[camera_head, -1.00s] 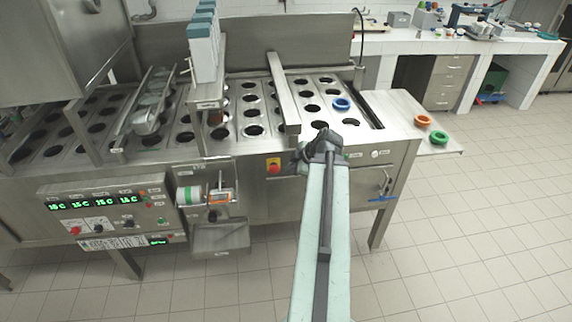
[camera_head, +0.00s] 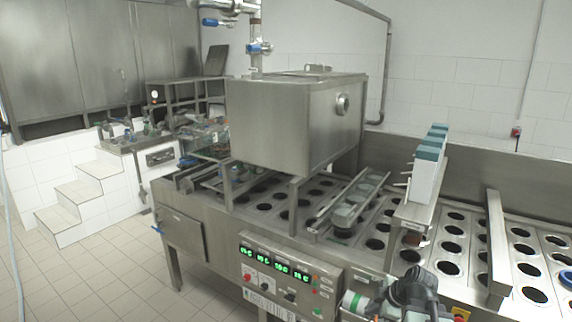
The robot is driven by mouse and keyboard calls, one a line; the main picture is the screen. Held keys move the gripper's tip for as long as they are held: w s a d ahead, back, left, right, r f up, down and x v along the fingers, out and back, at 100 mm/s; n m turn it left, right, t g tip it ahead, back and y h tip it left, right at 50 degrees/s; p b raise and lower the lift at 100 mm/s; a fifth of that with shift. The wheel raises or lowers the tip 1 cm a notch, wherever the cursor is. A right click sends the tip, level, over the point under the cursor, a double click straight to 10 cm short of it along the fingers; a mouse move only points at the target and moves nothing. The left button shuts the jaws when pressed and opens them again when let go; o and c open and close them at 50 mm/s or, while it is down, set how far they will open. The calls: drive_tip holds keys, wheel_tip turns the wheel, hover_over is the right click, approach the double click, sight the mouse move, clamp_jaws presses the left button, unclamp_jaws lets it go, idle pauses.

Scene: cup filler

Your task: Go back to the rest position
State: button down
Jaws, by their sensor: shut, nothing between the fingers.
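My gripper (camera_head: 410,290), a dark shape at the bottom right, is in front of the filling machine's front panel. It appears shut and empty, with its fingertips hard to make out. The stainless cup filling machine (camera_head: 185,232) runs from lower left to the right edge, with rows of round holes in its top. A blue ring (camera_head: 566,281) is partly cut off at the right edge, on the machine top.
A steel hopper (camera_head: 280,120) stands over the machine. A control panel (camera_head: 275,275) with green displays is on its front, left of my gripper. White steps (camera_head: 85,205) stand at the left. The tiled floor (camera_head: 100,285) at lower left is clear.

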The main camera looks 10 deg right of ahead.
drive_tip(key=s+a+f+m+g, duration=0.2)
drive_tip(key=a+g, duration=0.1)
drive_tip(key=a, duration=1.5)
drive_tip(key=s+m+h, duration=0.1)
drive_tip(key=m, duration=0.3)
drive_tip(key=s+f+m+g+h, duration=0.1)
drive_tip(key=m, duration=0.3)
drive_tip(key=s+d+m+g+h, duration=0.1)
drive_tip(key=s+m, duration=0.1)
drive_tip(key=m, duration=0.2)
drive_tip(key=shift+f, duration=0.2)
